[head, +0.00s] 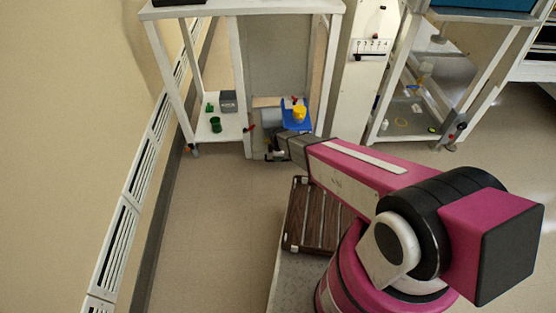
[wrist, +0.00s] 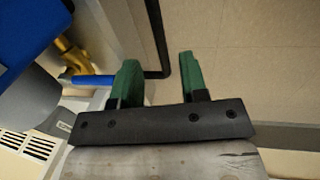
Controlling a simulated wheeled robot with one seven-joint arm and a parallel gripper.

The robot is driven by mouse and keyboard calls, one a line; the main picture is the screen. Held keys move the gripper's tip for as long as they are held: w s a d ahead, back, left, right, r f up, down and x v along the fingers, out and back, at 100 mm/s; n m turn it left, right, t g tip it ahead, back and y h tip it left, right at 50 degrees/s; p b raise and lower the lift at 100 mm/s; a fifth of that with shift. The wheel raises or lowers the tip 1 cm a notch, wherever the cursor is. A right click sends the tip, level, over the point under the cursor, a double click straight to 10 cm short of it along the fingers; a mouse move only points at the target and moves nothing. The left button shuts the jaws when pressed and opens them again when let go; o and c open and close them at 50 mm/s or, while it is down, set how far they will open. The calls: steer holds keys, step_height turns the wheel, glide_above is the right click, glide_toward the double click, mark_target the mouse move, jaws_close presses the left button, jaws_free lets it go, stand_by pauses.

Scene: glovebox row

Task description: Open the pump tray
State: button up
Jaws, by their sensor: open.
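The pump tray (head: 263,156) is low in the left stand, mostly hidden behind my arm in the head view. A grey pump body (head: 270,118) and a blue part with a yellow top (head: 299,114) sit over it. In the wrist view a black bar (wrist: 156,35), apparently the tray's handle, runs along a pale panel (wrist: 115,28) and bends near my fingers. My gripper (wrist: 158,65) is open, with its green fingers on either side of the bar's end. I cannot tell whether they touch it. The gripper also shows small in the head view (head: 276,154).
A shelf (head: 228,131) left of the tray holds a grey box (head: 228,101) and green items (head: 215,124). A blue lever (wrist: 92,80) and brass fitting (wrist: 75,56) are left of my fingers. A wall vent (head: 121,224) runs at left; floor in front is clear.

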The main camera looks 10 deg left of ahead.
steer(key=f, duration=0.2)
steer(key=w+f, duration=0.1)
steer(key=f, duration=0.1)
steer(key=shift+a+f, duration=0.1)
steer(key=shift+f, duration=0.05)
steer(key=shift+s, duration=0.1)
jaws_close()
steer(key=shift+s, duration=0.1)
